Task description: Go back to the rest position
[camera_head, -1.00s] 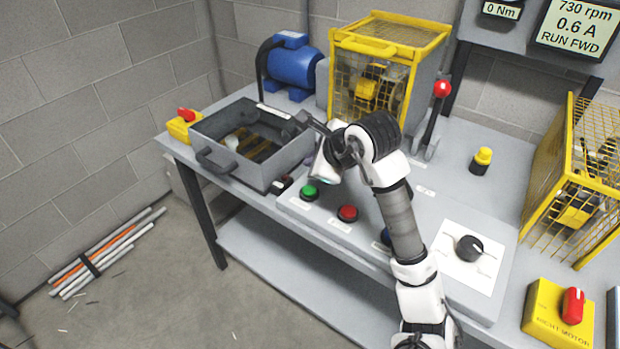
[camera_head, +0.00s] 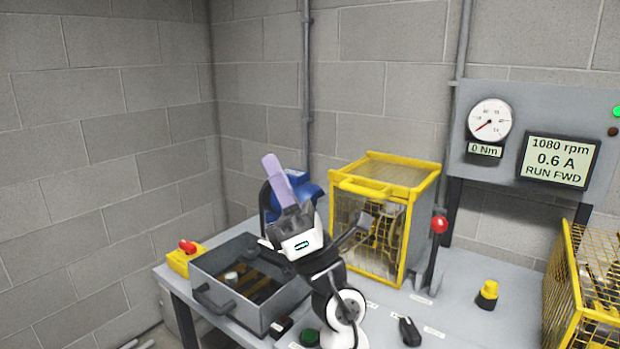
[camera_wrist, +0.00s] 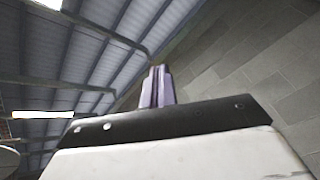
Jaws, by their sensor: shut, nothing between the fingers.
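My gripper (camera_head: 271,166) is raised above the bench and points up, leaning a little left. Its pale purple fingers are together with nothing between them, and it touches nothing. The wrist view shows the closed fingers (camera_wrist: 157,87) against the roof and the block wall. My white and black arm rises from the bottom of the head view.
Below my gripper stands a grey open bin (camera_head: 228,310). A blue motor (camera_head: 311,192) is behind it. A yellow guard cage (camera_head: 345,222) and a red-knobbed lever (camera_head: 439,225) stand to the right. The display (camera_head: 557,161) reads 1080 rpm, RUN FWD.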

